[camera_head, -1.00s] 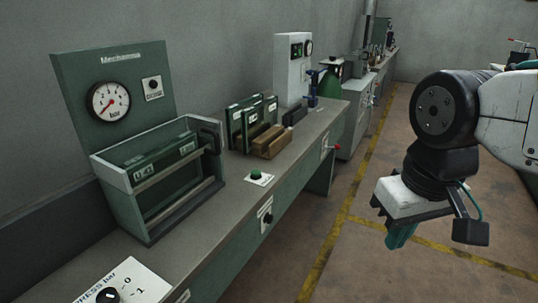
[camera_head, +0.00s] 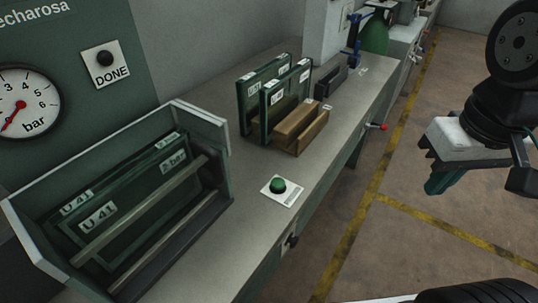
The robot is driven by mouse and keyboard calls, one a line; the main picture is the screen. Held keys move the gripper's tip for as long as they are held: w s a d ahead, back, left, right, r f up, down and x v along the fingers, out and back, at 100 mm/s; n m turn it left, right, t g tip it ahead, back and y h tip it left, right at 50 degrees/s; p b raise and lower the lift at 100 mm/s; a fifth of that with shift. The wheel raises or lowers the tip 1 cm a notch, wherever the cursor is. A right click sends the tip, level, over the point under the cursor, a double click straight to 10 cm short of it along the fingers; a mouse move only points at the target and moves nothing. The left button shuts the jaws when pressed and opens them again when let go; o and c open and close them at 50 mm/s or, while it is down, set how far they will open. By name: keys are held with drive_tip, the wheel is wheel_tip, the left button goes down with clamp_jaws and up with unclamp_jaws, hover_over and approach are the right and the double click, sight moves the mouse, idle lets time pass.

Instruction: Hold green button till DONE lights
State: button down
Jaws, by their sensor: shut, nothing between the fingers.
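The green button (camera_head: 277,185) sits on a small white plate on the workbench top, right of the open-fronted press frame. The DONE lamp (camera_head: 104,59) is a dark round lens on a white plate on the green back panel; it looks unlit. My gripper (camera_head: 437,184) is at the right, past the bench's front edge, above the floor and well apart from the button. Its teal fingers point down and are shut, with nothing between them.
The press frame (camera_head: 215,122) holds green panels marked U 41. A pressure gauge (camera_head: 22,103) reads near zero. Green frames (camera_head: 252,108) and wooden blocks (camera_head: 300,128) stand behind the button. A red-tipped lever (camera_head: 382,127) sticks out from the bench front. The bench around the button is clear.

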drive_tip(key=shift+w, duration=0.4)
drive_tip(key=m+g, duration=0.1)
drive_tip(key=m, duration=0.7)
hover_over(279, 181)
wheel_tip(279, 181, down, 5)
drive_tip(key=shift+s+a+r, duration=0.1)
wheel_tip(279, 181, down, 14)
